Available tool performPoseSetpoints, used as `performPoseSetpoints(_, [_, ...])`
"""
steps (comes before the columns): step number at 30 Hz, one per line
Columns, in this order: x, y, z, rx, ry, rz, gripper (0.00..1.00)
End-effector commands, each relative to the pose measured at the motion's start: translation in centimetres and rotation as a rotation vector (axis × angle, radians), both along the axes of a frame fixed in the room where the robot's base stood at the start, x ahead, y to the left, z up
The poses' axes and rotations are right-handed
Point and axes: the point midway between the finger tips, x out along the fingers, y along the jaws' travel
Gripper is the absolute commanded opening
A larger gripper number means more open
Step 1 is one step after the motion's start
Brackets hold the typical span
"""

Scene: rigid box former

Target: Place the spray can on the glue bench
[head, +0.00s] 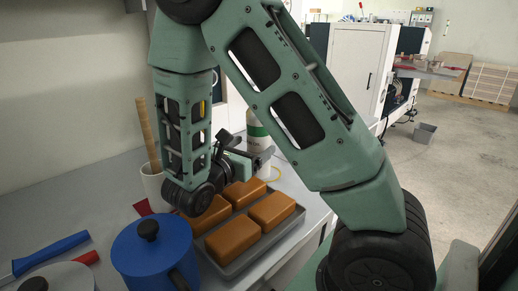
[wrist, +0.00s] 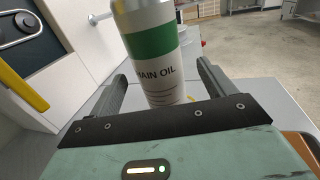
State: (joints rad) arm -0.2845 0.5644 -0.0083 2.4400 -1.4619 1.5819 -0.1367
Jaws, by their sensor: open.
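The spray can is white with a green band and lettering that reads "AIN OIL" in the wrist view (wrist: 152,50). It stands upright on a grey worktop (head: 110,188), and in the head view (head: 256,132) it is partly hidden behind my arm. My gripper (head: 246,150) is open. In the wrist view (wrist: 163,85) its two fingers reach to either side of the can's lower part, with gaps visible. Whether this worktop is the glue bench, I cannot tell.
A dark tray (head: 232,268) of several brown blocks lies just in front of my gripper. A blue pot (head: 150,250), a white container (head: 153,185) with a wooden stick, and a blue-handled tool (head: 50,252) are to the left. Open floor (head: 455,165) lies right.

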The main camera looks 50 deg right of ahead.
Motion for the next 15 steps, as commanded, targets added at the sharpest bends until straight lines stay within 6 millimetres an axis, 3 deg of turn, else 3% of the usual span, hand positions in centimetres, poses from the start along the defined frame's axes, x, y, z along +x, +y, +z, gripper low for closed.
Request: performPoseSetpoints(15, [1.2,-5.9,0.8,0.001,0.000,-0.002,0.82])
